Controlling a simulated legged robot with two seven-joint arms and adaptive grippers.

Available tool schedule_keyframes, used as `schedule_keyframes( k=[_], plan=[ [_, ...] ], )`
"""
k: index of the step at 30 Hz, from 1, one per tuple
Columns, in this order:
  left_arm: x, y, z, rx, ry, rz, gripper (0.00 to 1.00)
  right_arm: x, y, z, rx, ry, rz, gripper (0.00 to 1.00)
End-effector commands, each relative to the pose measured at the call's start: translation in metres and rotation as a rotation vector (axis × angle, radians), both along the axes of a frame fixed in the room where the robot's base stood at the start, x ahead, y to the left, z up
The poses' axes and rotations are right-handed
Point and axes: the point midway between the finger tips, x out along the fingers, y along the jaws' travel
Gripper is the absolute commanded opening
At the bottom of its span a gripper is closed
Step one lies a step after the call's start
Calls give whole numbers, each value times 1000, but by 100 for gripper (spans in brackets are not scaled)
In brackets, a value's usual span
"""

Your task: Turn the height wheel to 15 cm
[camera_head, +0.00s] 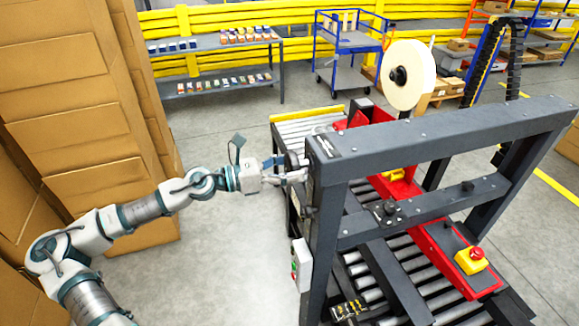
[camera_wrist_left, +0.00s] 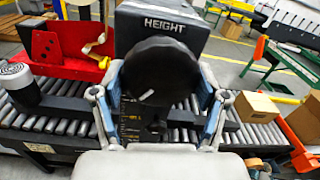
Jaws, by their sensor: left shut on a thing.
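The height wheel (camera_wrist_left: 160,72) is a round black wheel under a "HEIGHT" label (camera_wrist_left: 171,25) in the left wrist view. It is mounted on the dark grey machine frame (camera_head: 440,137). My left gripper (camera_wrist_left: 160,100) has its two fingers on either side of the wheel and is shut on it. In the head view the left arm comes in from the left, and the gripper (camera_head: 295,172) meets the side of the frame's near post. There the wheel is mostly hidden by the gripper. A scale with yellow marks shows below the wheel in the wrist view, too small to read. My right gripper is not in view.
Stacked cardboard boxes (camera_head: 75,120) stand at the left, close to my left arm. A control box with buttons (camera_head: 301,264) hangs on the post below the gripper. A roller conveyor (camera_head: 305,125) runs through the machine. A red emergency stop (camera_head: 476,253) sits at the right.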

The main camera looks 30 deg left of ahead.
Motion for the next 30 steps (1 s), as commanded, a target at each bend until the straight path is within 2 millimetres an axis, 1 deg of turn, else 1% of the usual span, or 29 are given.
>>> schedule_keyframes(
  k=[5, 11, 18, 30],
  plan=[
    [1, 1, -1, -21, 19, 2, 39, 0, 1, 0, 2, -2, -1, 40],
    [1, 1, -1, -91, 79, 2, 39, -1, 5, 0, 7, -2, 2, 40],
    [1, 2, 0, -242, 207, 3, 39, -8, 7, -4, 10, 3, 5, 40],
    [1, 2, 0, -533, 455, 5, 39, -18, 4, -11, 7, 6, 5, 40]
  ],
)
